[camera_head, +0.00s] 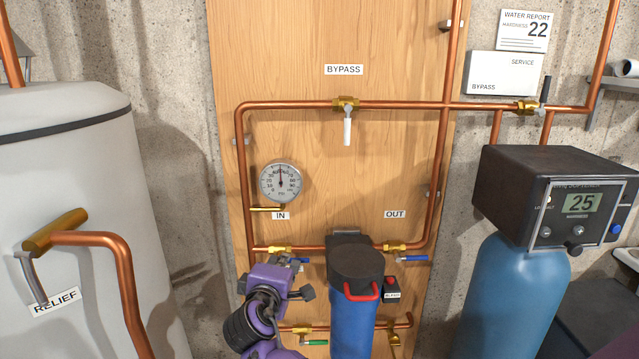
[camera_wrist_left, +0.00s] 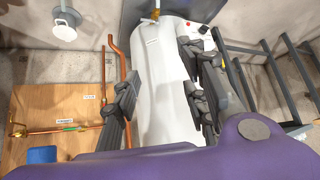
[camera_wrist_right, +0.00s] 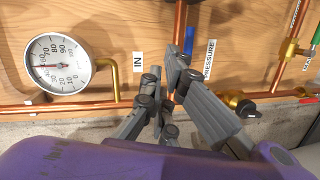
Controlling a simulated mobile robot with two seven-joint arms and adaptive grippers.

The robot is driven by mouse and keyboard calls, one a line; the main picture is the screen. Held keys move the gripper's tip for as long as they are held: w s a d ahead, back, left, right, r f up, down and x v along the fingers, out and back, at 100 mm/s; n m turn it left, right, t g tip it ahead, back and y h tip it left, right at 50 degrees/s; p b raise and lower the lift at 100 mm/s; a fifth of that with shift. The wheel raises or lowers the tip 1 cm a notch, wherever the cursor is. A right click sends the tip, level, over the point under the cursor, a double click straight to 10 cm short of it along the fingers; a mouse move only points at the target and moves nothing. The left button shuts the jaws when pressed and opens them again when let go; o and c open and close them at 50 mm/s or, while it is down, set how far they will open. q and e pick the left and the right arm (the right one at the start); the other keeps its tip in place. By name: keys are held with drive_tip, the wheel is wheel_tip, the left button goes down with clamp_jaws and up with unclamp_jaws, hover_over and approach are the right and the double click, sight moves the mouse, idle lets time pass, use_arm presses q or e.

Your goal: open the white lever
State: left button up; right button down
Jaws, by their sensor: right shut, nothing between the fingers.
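The white lever (camera_head: 347,130) hangs straight down from the brass BYPASS valve (camera_head: 346,103) on the upper horizontal copper pipe, crosswise to that pipe. My right gripper (camera_head: 297,278) is low on the wooden panel, left of the blue filter and well below the white lever. It also shows in the right wrist view (camera_wrist_right: 165,75), shut and empty, near a blue lever (camera_wrist_right: 189,40) by the IN label. My left gripper (camera_wrist_left: 160,95) shows only in the left wrist view, its fingers apart, with the white tank (camera_wrist_left: 165,90) beyond. The white lever shows in neither wrist view.
A pressure gauge (camera_head: 280,183) sits left on the panel. The blue filter (camera_head: 352,320) with its black cap stands below centre. A blue softener tank (camera_head: 510,290) is at right, the white RELIEF tank (camera_head: 75,190) at left. The panel around the white lever is clear.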

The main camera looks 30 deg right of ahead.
sight(347, 126)
use_arm(q)
drive_tip(key=shift+w+a+f+b, duration=0.1)
drive_tip(key=shift+a+f+b, duration=0.15)
drive_tip(key=shift+f+b, duration=0.6)
use_arm(e)
wheel_tip(347, 126, up, 29)
drive_tip(key=m+g+h, duration=0.3)
drive_tip(key=g+h, duration=0.1)
drive_tip(key=h, duration=0.2)
drive_tip(key=shift+s+g, duration=0.15)
drive_tip(key=shift+g, duration=0.15)
use_arm(q)
drive_tip(key=shift+s, duration=0.2)
use_arm(e)
drive_tip(key=shift+r, duration=0.1)
use_arm(q)
drive_tip(key=shift+w+r+p, duration=0.2)
drive_tip(key=shift+r+p, duration=0.35)
drive_tip(key=shift+r, duration=0.05)
drive_tip(key=shift+w+r+p, duration=0.2)
drive_tip(key=shift+r+p, duration=0.3)
drive_tip(key=shift+r, duration=0.05)
use_arm(e)
drive_tip(key=s+d+x, duration=0.1)
drive_tip(key=s+x, duration=0.1)
drive_tip(key=x, duration=1)
drive_tip(key=shift+d, duration=0.35)
